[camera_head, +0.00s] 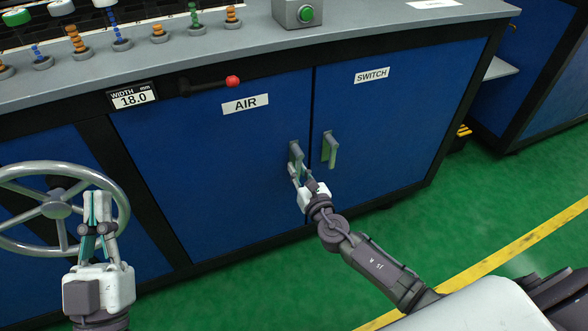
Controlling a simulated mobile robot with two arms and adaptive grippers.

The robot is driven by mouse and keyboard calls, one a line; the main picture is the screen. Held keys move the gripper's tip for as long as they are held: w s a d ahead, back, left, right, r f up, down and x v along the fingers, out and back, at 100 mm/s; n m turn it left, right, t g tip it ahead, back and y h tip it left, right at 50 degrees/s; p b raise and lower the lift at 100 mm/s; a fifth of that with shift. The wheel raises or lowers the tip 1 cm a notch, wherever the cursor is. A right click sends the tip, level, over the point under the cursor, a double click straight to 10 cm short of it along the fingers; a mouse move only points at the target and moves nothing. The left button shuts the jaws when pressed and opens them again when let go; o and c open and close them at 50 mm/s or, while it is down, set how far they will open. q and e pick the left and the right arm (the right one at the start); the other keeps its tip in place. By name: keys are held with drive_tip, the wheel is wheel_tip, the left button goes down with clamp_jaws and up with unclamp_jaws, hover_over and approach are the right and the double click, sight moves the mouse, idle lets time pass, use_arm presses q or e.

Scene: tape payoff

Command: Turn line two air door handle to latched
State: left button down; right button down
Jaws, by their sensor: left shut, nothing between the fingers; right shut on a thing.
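The blue AIR door (215,165) is closed in the cabinet front, with its white AIR label (245,104) near the top. Its grey handle (296,152) sits at the door's right edge and looks roughly vertical. My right gripper (300,176) is shut on the lower part of this handle and partly hides it. My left gripper (97,198) is shut and empty, in front of the handwheel at the left. The neighbouring SWITCH door (400,150) has its own grey handle (330,149), hanging down just right of my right gripper.
A grey handwheel (58,208) stands behind my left gripper. A red-knobbed lever (232,81) sticks out below the countertop (215,50). Green floor (480,215) lies clear at the right.

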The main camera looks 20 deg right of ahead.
use_arm(q)
drive_tip(key=shift+w+f+g, duration=0.4)
drive_tip(key=shift+f, duration=0.1)
use_arm(e)
drive_tip(key=shift+d+n, duration=0.3)
drive_tip(key=shift+n, duration=0.3)
drive_tip(key=c, duration=1.1)
unclamp_jaws()
drive_tip(key=s, duration=1.2)
drive_tip(key=shift+d, duration=0.2)
